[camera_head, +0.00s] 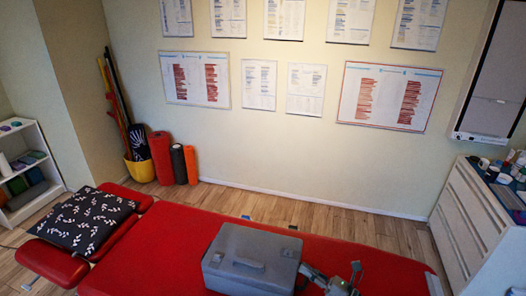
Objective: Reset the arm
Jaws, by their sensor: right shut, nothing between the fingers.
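My right gripper (350,283) is at the bottom of the head view, low over the red treatment table (180,235). It is shut and empty. From this angle I cannot tell whether the gripper touches the case. My left gripper is not in view.
A black patterned pillow (82,220) lies at the table's left end. A white cabinet (470,225) with small items on top stands at the right. A shelf (28,170) is at the left. Rolls and a yellow bucket (140,170) stand by the wall. Wooden floor is clear behind the table.

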